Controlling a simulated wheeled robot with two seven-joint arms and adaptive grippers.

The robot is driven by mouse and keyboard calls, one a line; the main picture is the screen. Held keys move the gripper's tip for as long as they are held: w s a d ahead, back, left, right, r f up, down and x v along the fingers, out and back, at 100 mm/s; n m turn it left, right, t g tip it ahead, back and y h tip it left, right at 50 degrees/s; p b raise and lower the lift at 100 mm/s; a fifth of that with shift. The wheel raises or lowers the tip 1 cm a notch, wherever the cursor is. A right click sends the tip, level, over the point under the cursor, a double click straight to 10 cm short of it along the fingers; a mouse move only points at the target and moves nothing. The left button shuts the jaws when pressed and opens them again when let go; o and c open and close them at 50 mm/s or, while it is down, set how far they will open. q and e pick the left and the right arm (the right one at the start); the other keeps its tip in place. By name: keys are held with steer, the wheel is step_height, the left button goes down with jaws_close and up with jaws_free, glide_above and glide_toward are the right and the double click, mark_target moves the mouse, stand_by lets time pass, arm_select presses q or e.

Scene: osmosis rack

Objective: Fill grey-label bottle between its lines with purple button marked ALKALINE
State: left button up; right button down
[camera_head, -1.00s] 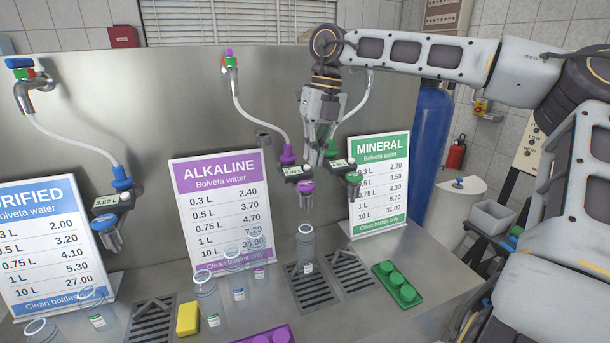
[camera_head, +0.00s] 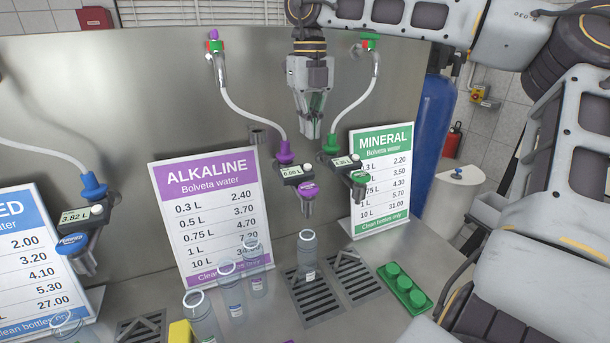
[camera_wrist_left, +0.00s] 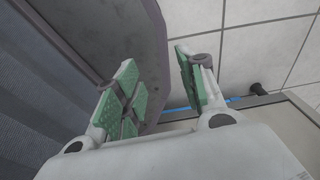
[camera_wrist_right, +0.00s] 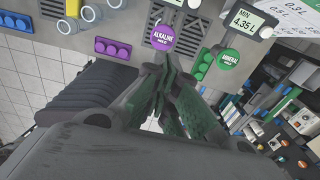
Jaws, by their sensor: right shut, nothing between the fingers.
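The purple ALKALINE button (camera_head: 310,190) is on the front of the alkaline dispenser, beside a small display. It also shows in the right wrist view (camera_wrist_right: 163,38). A clear bottle (camera_head: 307,248) stands upright on the drain grate beneath the alkaline nozzle (camera_head: 308,209). Its small label looks greyish; its lines and water level are too small to read. My right gripper (camera_head: 312,133) is shut and empty, above the dispenser and apart from the button. Its closed fingers also show in the right wrist view (camera_wrist_right: 167,70). My left gripper (camera_wrist_left: 155,62) is open and empty, away from the dispensers.
The green MINERAL button (camera_head: 359,177) is close at the right. Several clear bottles, one of them nearby (camera_head: 230,288), stand left of the grate. A green capped tray (camera_head: 404,288) lies at the right. Price signs, including ALKALINE (camera_head: 212,212), stand along the steel panel.

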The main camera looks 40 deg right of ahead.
mark_target(310, 190)
arm_select(q)
steer(key=shift+s, duration=0.1)
arm_select(e)
steer(key=shift+s+r, duration=0.1)
steer(key=shift+r, duration=0.05)
arm_select(q)
steer(key=shift+s, duration=0.55)
arm_select(e)
step_height(310, 190, down, 14)
steer(key=shift+s+f+p, duration=0.1)
steer(key=shift+p, duration=0.65)
arm_select(q)
steer(key=shift+w+r, duration=0.35)
steer(key=shift+r, duration=0.4)
steer(key=shift+f, duration=0.15)
